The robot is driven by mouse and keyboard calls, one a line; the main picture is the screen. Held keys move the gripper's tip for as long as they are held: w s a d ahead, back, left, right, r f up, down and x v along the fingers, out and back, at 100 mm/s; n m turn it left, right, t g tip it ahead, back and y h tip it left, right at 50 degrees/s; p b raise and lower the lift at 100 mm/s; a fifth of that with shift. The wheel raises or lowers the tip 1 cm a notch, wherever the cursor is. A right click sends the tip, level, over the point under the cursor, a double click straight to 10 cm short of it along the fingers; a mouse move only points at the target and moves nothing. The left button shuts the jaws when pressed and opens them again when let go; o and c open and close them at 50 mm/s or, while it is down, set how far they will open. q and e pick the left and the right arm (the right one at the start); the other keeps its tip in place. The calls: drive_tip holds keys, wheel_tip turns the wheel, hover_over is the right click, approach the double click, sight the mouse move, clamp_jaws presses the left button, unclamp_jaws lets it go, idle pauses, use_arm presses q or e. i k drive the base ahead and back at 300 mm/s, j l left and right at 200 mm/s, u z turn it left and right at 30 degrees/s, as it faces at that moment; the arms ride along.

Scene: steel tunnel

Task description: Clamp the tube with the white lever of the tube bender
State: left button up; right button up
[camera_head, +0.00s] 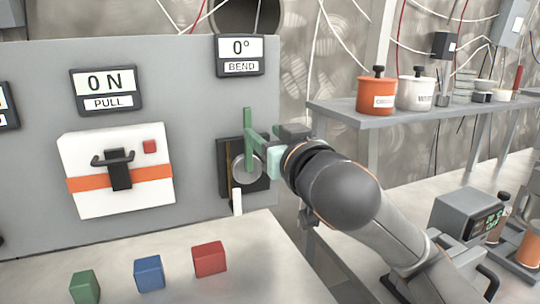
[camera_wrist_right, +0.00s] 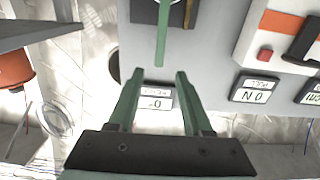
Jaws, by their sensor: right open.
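The tube bender (camera_head: 225,165) is a dark plate with a round grey disc, fixed low on the grey panel. Its white lever (camera_head: 237,201) hangs down at the lower edge of the plate. The lever does not show there. My left gripper is not in view.
The panel carries a 0° BEND display (camera_head: 240,55), an ON PULL display (camera_head: 106,91) and a white box with a black handle (camera_head: 119,170). Green, blue (camera_head: 149,273) and red blocks lie on the ledge below. A shelf with pots (camera_head: 378,95) stands at right.

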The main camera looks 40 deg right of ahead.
sight(235, 204)
drive_tip(key=k+j, duration=0.2)
drive_tip(key=k, duration=0.3)
drive_tip(key=k+j, duration=0.15)
drive_tip(key=k, duration=0.3)
drive_tip(key=k+j, duration=0.2)
drive_tip(key=k, duration=0.3)
